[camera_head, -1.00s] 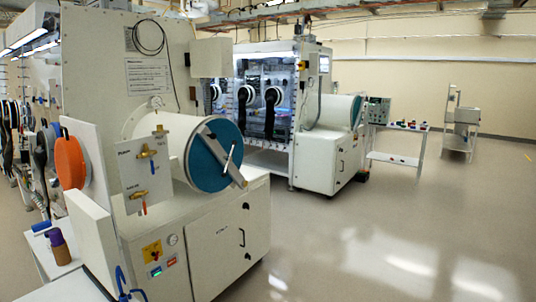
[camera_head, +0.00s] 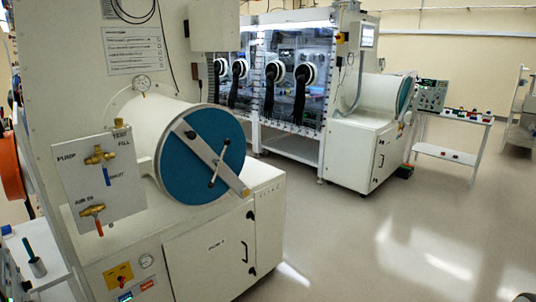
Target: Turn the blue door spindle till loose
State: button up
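The blue round door (camera_head: 204,178) closes the near end of a white cylindrical chamber (camera_head: 150,125) on the nearest glovebox. A grey bar (camera_head: 212,158) runs across the door from upper left to lower right. The spindle (camera_head: 219,167) is at the middle of the bar, with a thin, slanted, pale cross handle that has small dark ends. Whether it is tight or loose cannot be told. My gripper is not in view, and nothing touches the spindle.
A valve panel (camera_head: 104,178) with brass valves stands left of the chamber. A white cabinet (camera_head: 215,250) is below the door. Another glovebox (camera_head: 292,85) and a white side table (camera_head: 452,155) stand behind. The floor (camera_head: 400,240) at right is clear.

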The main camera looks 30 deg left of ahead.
aim_at(219, 163)
jog(key=i, duration=1)
jog(key=u, duration=2.85)
jog(key=i, duration=1.55)
jog(key=z, duration=2.2)
